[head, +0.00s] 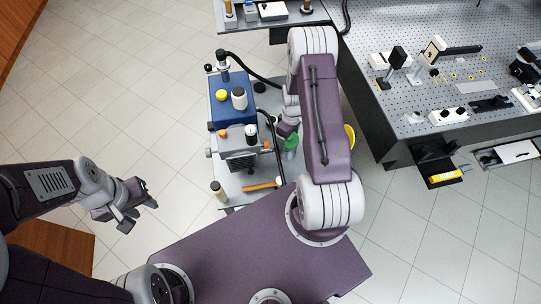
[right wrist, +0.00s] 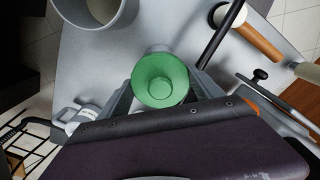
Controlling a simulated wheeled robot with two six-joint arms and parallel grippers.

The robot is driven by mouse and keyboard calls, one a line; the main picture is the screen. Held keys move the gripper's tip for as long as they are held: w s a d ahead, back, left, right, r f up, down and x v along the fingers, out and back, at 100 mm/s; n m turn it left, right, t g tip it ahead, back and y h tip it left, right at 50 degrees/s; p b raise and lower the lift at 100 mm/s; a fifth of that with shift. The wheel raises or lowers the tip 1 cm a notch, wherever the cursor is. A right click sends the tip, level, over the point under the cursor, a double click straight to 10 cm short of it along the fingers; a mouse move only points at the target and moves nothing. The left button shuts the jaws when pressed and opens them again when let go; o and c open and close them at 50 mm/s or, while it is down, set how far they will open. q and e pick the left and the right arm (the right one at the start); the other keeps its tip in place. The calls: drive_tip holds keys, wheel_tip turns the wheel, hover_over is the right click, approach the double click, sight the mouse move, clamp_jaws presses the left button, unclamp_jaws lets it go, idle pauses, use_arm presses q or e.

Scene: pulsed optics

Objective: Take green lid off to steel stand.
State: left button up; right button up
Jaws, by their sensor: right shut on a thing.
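The green lid (right wrist: 160,80) sits between the fingers of my right gripper (right wrist: 160,88) in the right wrist view, round with a raised ring in its middle. A pale grey rim shows just behind it; I cannot tell whether the lid rests on that. In the head view the green lid (head: 291,142) shows beside the right gripper (head: 285,130), over the cart's right part, partly hidden by my right arm. My left gripper (head: 139,212) is open and empty over the floor at left. I cannot make out for certain which thing is the steel stand.
The grey cart (head: 233,186) carries a blue box (head: 229,113), a grey device and an orange-handled tool (head: 262,185). An open grey cylinder (right wrist: 98,10) stands near the lid. A perforated optics table (head: 410,125) stands at right. The floor at left is clear.

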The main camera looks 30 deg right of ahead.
drive_tip(key=shift+r+p, duration=2.4)
drive_tip(key=shift+r, duration=0.55)
drive_tip(key=shift+f, duration=0.15)
